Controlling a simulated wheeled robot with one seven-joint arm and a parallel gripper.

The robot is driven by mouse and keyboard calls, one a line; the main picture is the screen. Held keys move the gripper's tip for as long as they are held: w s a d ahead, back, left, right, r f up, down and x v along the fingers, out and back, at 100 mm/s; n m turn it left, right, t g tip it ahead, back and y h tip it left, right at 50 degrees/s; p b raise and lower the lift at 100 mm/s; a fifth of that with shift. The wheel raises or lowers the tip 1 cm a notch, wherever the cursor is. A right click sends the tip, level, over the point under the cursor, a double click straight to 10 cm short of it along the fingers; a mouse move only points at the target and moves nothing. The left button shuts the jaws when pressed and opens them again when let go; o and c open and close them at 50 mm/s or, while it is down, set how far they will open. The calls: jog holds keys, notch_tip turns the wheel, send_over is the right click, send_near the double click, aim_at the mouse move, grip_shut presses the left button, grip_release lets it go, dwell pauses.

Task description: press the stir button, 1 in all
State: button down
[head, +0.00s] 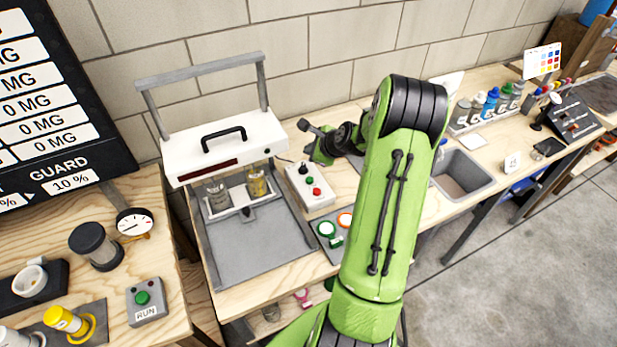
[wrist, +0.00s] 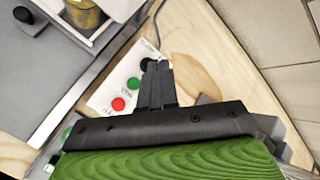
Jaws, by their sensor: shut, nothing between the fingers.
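A white control box (head: 312,190) stands on the bench beside the white machine. It has a green button (head: 309,180), a red button (head: 316,191) and a dark knob or button at its far end. The wrist view shows the green button (wrist: 133,83), the red button (wrist: 118,104) and the dark one (wrist: 148,64). The small labels beside them are too blurred to read surely. My gripper (wrist: 160,66) is shut and empty, its tips over the far end of the box near the dark one. I cannot tell whether they touch. The head view shows my gripper's body beyond the box.
The white machine (head: 225,148) with two jars stands left of the box. Green and orange rings lie on a grey plate (head: 336,252) in front. A sink (head: 462,174) and bottles are to the right. A separate RUN box (head: 149,301) sits on the left table.

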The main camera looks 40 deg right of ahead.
aim_at(311, 181)
jog(key=shift+s, duration=0.15)
notch_tip(311, 181, down, 9)
jog(key=b, duration=0.7)
jog(key=shift+r, duration=0.1)
dwell(1.6)
jog(key=shift+f+b, duration=0.35)
jog(key=shift+f, duration=0.05)
jog(key=shift+f+b, duration=0.35)
jog(key=shift+f, duration=0.2)
dwell(0.4)
jog(key=shift+r, duration=0.15)
jog(key=shift+r+p, duration=0.8)
jog(key=shift+r, duration=0.05)
